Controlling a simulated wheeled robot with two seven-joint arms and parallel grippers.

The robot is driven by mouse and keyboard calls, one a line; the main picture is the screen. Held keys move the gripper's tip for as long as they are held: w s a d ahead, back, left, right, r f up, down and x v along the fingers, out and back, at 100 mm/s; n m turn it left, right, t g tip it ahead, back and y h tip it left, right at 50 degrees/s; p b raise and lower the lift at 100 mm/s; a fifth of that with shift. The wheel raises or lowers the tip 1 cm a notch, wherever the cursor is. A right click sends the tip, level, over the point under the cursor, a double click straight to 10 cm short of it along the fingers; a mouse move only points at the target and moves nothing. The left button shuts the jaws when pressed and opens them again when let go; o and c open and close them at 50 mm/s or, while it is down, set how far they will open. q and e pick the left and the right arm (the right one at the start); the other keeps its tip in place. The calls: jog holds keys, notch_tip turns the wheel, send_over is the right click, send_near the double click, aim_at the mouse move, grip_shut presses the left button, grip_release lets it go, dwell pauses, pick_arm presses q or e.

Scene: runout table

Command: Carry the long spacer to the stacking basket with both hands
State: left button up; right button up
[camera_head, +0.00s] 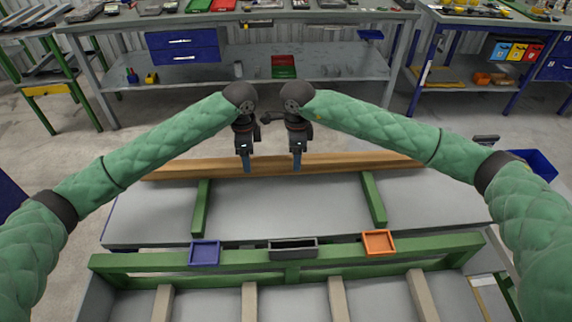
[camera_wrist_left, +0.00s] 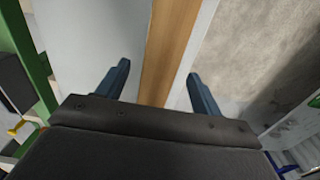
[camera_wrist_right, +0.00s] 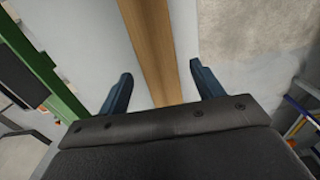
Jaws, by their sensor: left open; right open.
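The long spacer, a long brown wooden beam (camera_head: 350,161), lies crosswise along the far edge of the grey table. My left gripper (camera_head: 246,168) is open over the beam, left of its middle. My right gripper (camera_head: 297,167) is open over it close by, near the middle. In the left wrist view the beam (camera_wrist_left: 166,45) runs between the two fingers, and in the right wrist view the beam (camera_wrist_right: 150,45) does too. I cannot tell how far the fingers reach down beside it. The green-railed frame (camera_head: 150,262) in front, seemingly the stacking basket, holds several pale bars (camera_head: 250,302).
Two green strips (camera_head: 372,198) cross the grey tabletop (camera_head: 285,205). A blue tray (camera_head: 205,253), a dark tray (camera_head: 293,249) and an orange tray (camera_head: 379,242) sit along the frame's far rail. A workbench (camera_head: 240,18) stands behind, across open floor.

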pick_arm(q)
jog(key=shift+f, duration=1.7)
pick_arm(e)
jog(key=shift+f, duration=1.65)
pick_arm(q)
grip_shut()
pick_arm(e)
grip_shut()
